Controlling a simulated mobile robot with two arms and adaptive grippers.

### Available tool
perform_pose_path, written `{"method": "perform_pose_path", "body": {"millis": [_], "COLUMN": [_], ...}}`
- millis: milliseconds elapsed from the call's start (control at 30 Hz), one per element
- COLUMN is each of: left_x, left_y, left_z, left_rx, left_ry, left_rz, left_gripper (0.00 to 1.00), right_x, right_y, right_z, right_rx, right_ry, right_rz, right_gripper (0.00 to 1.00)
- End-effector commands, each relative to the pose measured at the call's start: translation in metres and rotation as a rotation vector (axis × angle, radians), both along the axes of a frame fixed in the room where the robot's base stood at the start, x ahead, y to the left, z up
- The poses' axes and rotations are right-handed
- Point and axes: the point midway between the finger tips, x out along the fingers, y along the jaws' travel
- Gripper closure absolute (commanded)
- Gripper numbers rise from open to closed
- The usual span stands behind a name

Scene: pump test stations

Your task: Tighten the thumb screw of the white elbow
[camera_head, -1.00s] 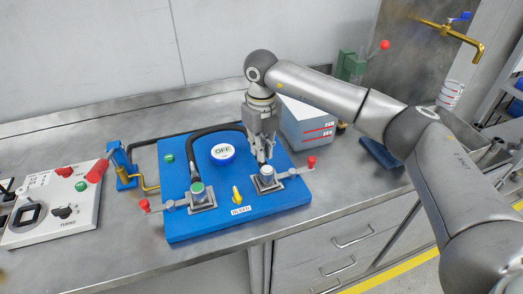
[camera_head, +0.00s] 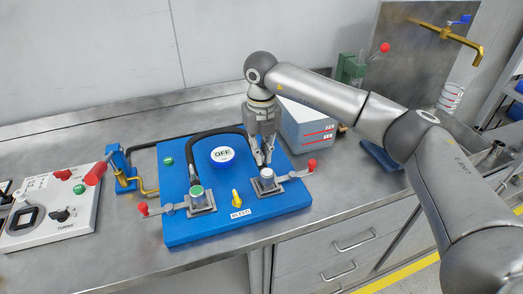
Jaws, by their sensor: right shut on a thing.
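The white elbow (camera_head: 267,175) sits on the right-hand port of the blue panel (camera_head: 280,207), with a pale round top. My right gripper (camera_head: 264,162) points down at it from above, its fingertips at the elbow's upper edge. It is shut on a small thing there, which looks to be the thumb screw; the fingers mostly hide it. A black hose (camera_head: 212,131) arcs from the green-topped elbow (camera_head: 197,193) on the left and passes behind my right gripper. My left gripper is out of view.
Red-knobbed levers (camera_head: 311,164) flank both ports. A yellow bleed knob (camera_head: 236,197) and a round OFF sign (camera_head: 222,154) are on the panel. A grey box (camera_head: 307,124) stands close behind my gripper. A white control box (camera_head: 55,208) is at left.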

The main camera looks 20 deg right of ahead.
Motion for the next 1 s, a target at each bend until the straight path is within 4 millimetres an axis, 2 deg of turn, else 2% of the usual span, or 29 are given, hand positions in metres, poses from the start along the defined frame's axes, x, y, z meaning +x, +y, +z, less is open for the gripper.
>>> {"method": "perform_pose_path", "body": {"millis": [33,67,200,233,500,633,767,1000], "left_x": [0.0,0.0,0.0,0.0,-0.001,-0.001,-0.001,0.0], "left_y": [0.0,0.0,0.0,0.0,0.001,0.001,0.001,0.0], "left_z": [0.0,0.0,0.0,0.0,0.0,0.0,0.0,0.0], "left_rx": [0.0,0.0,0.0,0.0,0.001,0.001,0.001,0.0], "left_ry": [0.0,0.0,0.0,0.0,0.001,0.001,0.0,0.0], "left_rz": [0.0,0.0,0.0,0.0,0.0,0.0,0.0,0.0], "left_gripper": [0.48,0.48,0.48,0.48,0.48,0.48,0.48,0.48], "right_x": [0.001,0.001,0.001,0.001,0.0,0.001,0.001,0.001], "right_y": [0.0,0.0,0.0,0.0,0.0,0.0,0.0,0.0], "right_z": [0.001,0.001,0.001,0.001,0.0,0.009,0.03,0.082], "right_rx": [0.001,0.001,0.001,0.001,0.0,0.001,0.0,0.002], "right_ry": [-0.002,-0.002,-0.002,-0.002,-0.001,-0.002,-0.005,-0.005], "right_rz": [-0.002,-0.002,-0.001,-0.001,0.0,0.0,0.0,-0.001], "right_gripper": [1.0,0.88,0.7,0.69,0.69,0.69,0.69,0.69]}}
